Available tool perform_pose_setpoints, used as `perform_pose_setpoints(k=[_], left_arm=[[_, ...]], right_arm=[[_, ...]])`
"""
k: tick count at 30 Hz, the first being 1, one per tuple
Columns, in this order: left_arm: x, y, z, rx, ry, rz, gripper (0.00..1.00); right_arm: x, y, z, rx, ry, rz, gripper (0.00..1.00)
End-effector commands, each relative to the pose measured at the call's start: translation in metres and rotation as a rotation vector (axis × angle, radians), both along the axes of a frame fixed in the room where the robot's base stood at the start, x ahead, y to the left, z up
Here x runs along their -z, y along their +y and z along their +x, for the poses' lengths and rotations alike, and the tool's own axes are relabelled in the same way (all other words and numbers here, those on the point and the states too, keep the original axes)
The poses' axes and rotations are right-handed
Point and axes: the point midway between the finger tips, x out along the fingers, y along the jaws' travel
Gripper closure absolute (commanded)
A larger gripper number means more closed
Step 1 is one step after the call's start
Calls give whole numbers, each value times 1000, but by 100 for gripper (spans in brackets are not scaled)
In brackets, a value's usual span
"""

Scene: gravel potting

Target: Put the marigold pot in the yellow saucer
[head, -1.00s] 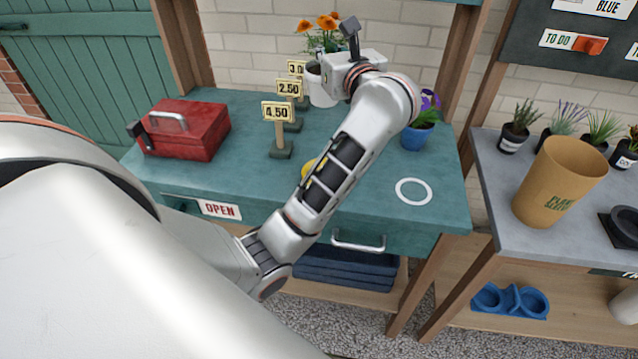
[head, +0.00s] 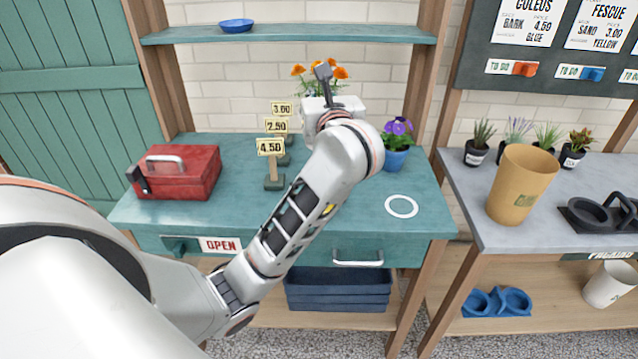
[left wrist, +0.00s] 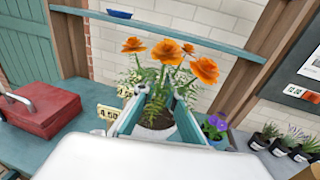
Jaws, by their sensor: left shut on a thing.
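The marigold (head: 320,75) has orange flowers and shows behind my left gripper (head: 326,104) at the back of the teal bench. In the left wrist view its white pot (left wrist: 155,134) sits between the two fingers of the gripper, which is shut on it. In the head view the gripper hides the pot, so I cannot tell whether it touches the bench. A small yellow patch (head: 328,209) shows at the edge of my left forearm, probably the yellow saucer; the forearm hides the rest. My right gripper is not in view.
Price signs (head: 271,148) and a red toolbox (head: 178,172) stand left of my forearm. A purple-flowered blue pot (head: 396,158) stands close right of the gripper. A shelf (head: 290,35) with a blue saucer (head: 236,26) is above.

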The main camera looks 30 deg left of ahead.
Motion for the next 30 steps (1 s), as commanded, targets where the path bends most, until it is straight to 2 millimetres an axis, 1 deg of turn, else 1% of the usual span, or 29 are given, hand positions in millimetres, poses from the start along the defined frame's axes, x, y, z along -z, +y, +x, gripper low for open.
perform_pose_setpoints(k=[1,6,12,15,18,23,30], left_arm=[[14,1,0,-1,5,7,100],[55,1,0,-2,6,7,100],[101,1,0,-1,5,7,100],[119,1,0,-1,4,6,100],[130,1,0,-1,1,4,100],[140,0,0,-1,1,4,100],[172,1,0,-1,1,4,100]], right_arm=[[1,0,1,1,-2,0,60],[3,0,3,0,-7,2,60],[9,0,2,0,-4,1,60],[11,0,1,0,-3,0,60],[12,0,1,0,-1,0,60],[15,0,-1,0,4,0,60],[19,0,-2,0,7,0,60]])
